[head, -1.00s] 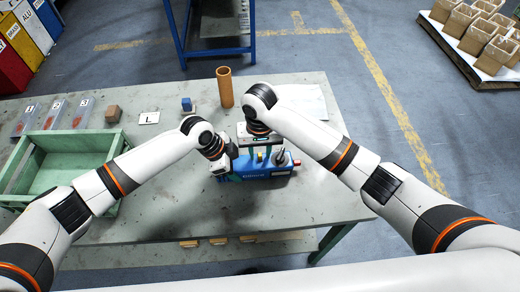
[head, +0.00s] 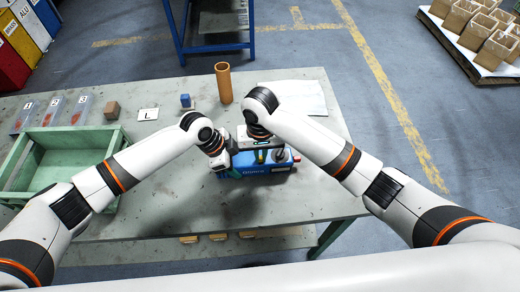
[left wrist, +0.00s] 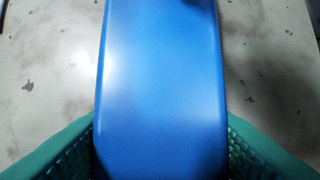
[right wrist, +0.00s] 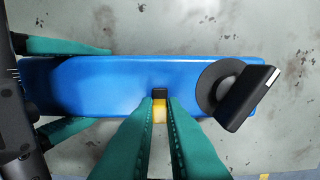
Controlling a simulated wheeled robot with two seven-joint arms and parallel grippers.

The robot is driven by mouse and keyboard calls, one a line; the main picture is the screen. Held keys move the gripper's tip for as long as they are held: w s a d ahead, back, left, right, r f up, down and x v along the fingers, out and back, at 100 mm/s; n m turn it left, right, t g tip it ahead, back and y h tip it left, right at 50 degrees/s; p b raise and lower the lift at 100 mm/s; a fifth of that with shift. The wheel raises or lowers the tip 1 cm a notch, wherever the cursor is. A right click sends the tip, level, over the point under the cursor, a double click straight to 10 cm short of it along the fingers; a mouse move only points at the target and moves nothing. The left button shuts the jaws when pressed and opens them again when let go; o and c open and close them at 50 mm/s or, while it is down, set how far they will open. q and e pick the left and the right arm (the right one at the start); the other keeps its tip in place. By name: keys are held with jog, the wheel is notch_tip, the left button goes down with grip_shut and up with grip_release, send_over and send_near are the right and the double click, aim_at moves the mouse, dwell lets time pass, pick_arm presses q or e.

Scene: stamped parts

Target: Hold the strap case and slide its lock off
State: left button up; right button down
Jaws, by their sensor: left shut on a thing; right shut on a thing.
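The strap case is a long blue box (head: 255,170) with white lettering, lying on the table in the head view. It has a dark round knob with a lever (right wrist: 232,92) at one end. My left gripper (left wrist: 160,135) is shut on the case, its green fingers on both sides near the left end. My right gripper (right wrist: 160,110) comes from above and is shut on a small yellow lock with a black tip (right wrist: 160,100) at the case's middle. The fingers hide most of the lock.
A green open crate (head: 22,170) stands at the table's left. The front right of the table is clear.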

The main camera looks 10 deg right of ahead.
pick_arm(q)
jog(key=shift+a, duration=0.1)
pick_arm(e)
jog(key=c, duration=1.5)
grip_release()
notch_tip(320, 180, up, 12)
pick_arm(q)
jog(key=o, duration=1.3)
jog(key=shift+w, duration=0.1)
